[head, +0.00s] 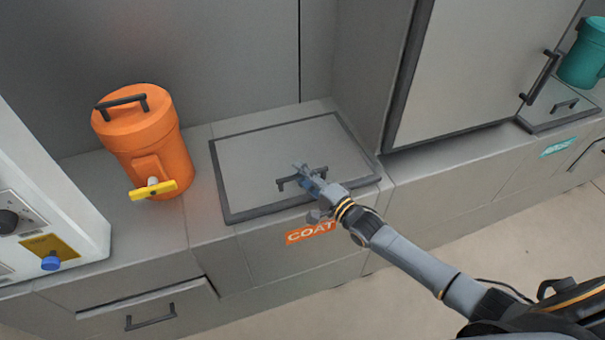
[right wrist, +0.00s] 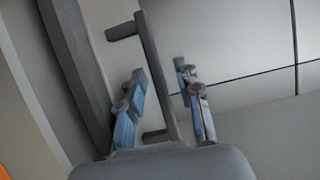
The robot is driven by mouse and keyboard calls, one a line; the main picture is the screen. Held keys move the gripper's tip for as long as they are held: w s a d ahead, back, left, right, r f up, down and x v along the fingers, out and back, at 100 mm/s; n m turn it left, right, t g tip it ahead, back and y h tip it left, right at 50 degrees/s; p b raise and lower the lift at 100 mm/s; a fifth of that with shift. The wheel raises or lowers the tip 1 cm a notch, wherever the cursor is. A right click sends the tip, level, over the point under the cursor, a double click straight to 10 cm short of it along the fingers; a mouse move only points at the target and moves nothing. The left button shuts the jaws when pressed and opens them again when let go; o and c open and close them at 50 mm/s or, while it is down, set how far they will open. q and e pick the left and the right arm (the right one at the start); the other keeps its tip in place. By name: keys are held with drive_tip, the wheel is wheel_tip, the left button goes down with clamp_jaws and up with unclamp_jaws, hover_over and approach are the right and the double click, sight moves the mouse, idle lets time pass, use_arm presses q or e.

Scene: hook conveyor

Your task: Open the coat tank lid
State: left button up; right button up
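The coat tank lid (head: 262,158) is a flat grey panel with a dark frame, lying closed in the counter above an orange COAT label (head: 311,232). Its dark bar handle (head: 289,183) is near the front edge. My right gripper (head: 304,175) is over the lid at the handle. In the right wrist view the handle (right wrist: 154,62) runs between the two blue-grey fingers of the right gripper (right wrist: 163,92), with visible room around it. The fingers are apart. My left gripper is not in view.
An orange container (head: 150,140) with a yellow tap stands left of the lid. A white control box (head: 35,200) is at the far left. A grey cabinet door (head: 470,70) rises to the right. A teal container (head: 583,55) stands at the far right.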

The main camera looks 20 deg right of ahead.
drive_tip(key=shift+c, duration=0.2)
clamp_jaws()
